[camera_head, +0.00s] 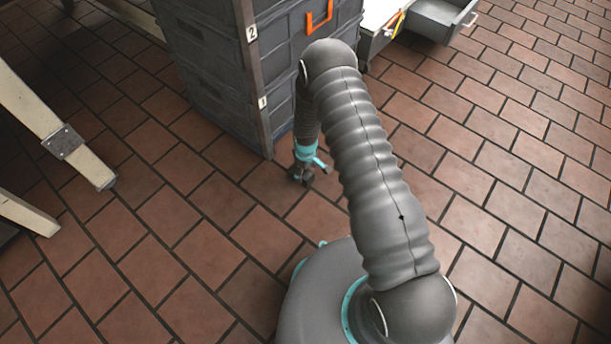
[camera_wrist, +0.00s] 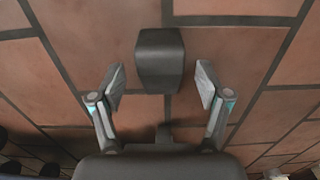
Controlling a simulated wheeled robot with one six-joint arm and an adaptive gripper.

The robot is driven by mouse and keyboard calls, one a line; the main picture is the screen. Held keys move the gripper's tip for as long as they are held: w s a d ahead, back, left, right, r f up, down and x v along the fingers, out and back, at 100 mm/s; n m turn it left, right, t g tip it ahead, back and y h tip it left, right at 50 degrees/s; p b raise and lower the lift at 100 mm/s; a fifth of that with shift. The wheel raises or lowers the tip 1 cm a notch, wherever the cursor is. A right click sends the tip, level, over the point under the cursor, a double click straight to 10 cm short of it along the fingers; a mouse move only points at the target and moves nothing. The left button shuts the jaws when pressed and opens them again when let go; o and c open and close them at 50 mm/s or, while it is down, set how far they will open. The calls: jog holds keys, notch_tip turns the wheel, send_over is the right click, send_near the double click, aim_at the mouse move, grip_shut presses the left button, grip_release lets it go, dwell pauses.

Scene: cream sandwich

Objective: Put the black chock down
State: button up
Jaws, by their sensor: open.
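The black chock (camera_wrist: 160,60) lies on the tiled floor in the wrist view, between and just beyond my fingertips. My gripper (camera_wrist: 161,87) is open, with one finger on each side and a visible gap to the chock on both sides. In the head view my gripper (camera_head: 308,172) hangs low near the floor, beside the grey cabinet. I cannot make out the chock clearly in the head view.
A grey drawer cabinet (camera_head: 205,85) with an orange handle stands right behind my gripper. Pale wooden legs (camera_head: 50,130) stand at the left. An open grey drawer (camera_head: 440,18) is at the top right. The brown tiled floor (camera_head: 530,170) on the right is clear.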

notch_tip(320, 180, up, 8)
jog(key=shift+f, duration=0.2)
jog(key=shift+r, duration=0.35)
notch_tip(320, 180, up, 16)
jog(key=m+t, duration=0.1)
jog(key=m, duration=0.1)
send_over(306, 173)
jog(key=w+d, duration=0.2)
jog(key=d, duration=0.1)
jog(key=s+d+r+m+t, duration=0.1)
jog(key=s+d+r, duration=0.1)
jog(key=r, duration=0.7)
jog(key=s+d+r+m+t, duration=0.1)
jog(key=s+d+r, duration=0.2)
jog(key=r, duration=0.5)
jog(key=s+d+r+m+t, duration=0.1)
jog(key=s+d+r+m, duration=0.3)
jog(key=s+r, duration=0.85)
jog(key=s+d+r+m, duration=0.1)
jog(key=s+d+r, duration=0.1)
jog(key=s, duration=0.4)
jog(key=s+d+r+m+t, duration=0.1)
jog(key=s+d+r, duration=0.1)
jog(key=s, duration=0.4)
jog(key=shift+s+d+r+t, duration=0.2)
jog(key=shift+s+r+t, duration=0.15)
jog(key=shift+r, duration=0.25)
